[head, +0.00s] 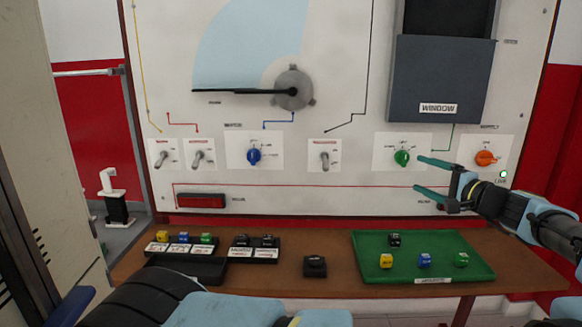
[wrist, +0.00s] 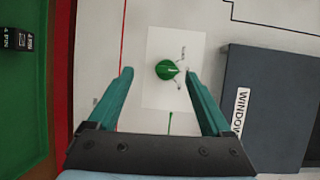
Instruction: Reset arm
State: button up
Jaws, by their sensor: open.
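My gripper (head: 432,176) is open and empty in front of the trainer panel, at the right in the head view. Its two teal fingers point left, a little below and right of the green knob (head: 402,157). In the wrist view my gripper (wrist: 160,90) has its fingers spread wide, with the green knob (wrist: 167,69) showing between and beyond the fingertips. I see no contact with the knob. My arm (head: 540,220) reaches in from the right edge of the head view.
The panel carries an orange knob (head: 485,158), a blue knob (head: 254,156), several toggle switches and a grey window box (head: 440,80). Below, the brown table (head: 340,287) bears a green tray (head: 400,273) with several small cubes, and black holders (head: 185,268) with more cubes at left.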

jog(key=w+a+f+n+g+y+p, duration=0.1)
jog(key=w+a+f+n+g+y, duration=0.25)
jog(key=a, duration=0.95)
jog(key=w+a+f+n+g+h, duration=0.15)
jog(key=w+a+f+g, duration=0.4)
jog(key=a, duration=0.75)
jog(key=s+a+f+n+g, duration=0.1)
jog(key=s+a+g, duration=0.1)
jog(key=a, duration=0.2)
jog(key=s+a+f+n+g+h+p, duration=0.1)
jog(key=s+a+g, duration=0.1)
jog(key=a, duration=0.2)
jog(key=s+a+f+n+g+h, duration=0.1)
jog(key=s+a+f+n+g, duration=0.1)
jog(key=a, duration=0.2)
jog(key=shift+s+a, duration=0.3)
jog(key=shift+s, duration=0.05)
jog(key=s+a+r+n+h+p, duration=0.1)
jog(key=s+a+r+n+h, duration=0.1)
jog(key=s+r, duration=0.3)
jog(key=s+a+r+n+h+p, duration=0.1)
jog(key=s+a+r+n+h, duration=0.1)
jog(key=s, duration=0.6)
jog(key=a+r+h, duration=0.1)
jog(key=a+r, duration=0.1)
jog(key=a, duration=0.1)
jog(key=shift+s+a+r+h, duration=0.15)
jog(key=shift+s+r+h, duration=0.15)
jog(key=shift+r, duration=0.05)
